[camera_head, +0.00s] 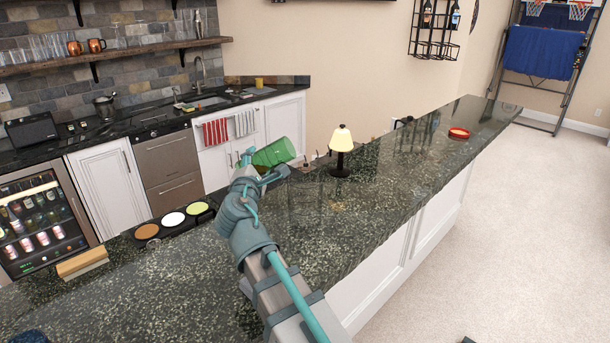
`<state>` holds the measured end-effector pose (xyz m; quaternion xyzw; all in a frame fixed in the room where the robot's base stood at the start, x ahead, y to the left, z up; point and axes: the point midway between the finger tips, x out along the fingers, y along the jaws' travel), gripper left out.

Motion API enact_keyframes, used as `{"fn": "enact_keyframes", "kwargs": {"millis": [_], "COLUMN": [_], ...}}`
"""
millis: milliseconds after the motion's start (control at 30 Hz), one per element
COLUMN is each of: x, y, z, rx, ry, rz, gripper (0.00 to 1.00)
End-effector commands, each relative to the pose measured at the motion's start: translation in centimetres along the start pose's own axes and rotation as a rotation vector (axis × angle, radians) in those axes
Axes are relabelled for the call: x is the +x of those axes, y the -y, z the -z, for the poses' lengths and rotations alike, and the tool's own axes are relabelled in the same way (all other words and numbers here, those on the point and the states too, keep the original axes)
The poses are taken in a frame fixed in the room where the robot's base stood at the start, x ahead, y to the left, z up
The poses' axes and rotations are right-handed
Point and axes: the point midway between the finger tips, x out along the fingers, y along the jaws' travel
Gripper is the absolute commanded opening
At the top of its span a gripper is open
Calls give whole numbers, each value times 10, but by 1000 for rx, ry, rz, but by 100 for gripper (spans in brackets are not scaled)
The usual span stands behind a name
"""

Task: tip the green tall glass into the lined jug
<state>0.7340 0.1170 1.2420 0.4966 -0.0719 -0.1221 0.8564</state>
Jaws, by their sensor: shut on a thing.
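The green tall glass (274,153) is held above the dark counter near its back edge, tipped well over, nearly on its side. Its wider end points right. My gripper (254,160) is shut on the glass at its left end. The arm covers part of the counter below. I cannot make out the lined jug; it may be hidden behind my gripper and wrist. I cannot tell whether anything is in the glass or running out of it.
A small lamp (341,150) stands on the bar counter (400,195) just right of the glass. A tray with three coloured discs (172,219) and a wooden block (84,264) lie to the left. A red dish (459,133) sits far right. The counter between lamp and dish is mostly clear.

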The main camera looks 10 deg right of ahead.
Motion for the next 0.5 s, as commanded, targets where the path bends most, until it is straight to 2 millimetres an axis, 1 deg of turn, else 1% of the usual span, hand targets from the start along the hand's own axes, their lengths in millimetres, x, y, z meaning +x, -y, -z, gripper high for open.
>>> {"fn": "enact_keyframes", "kwargs": {"millis": [333, 367, 500], "x": [1, 0, 0], "y": [-20, -22, -24], "z": [-8, -13, -19], "rx": [208, 245, 288], "ry": [1, 2, 1], "rz": [-2, -2, 0], "gripper": [11, 11, 11]}}
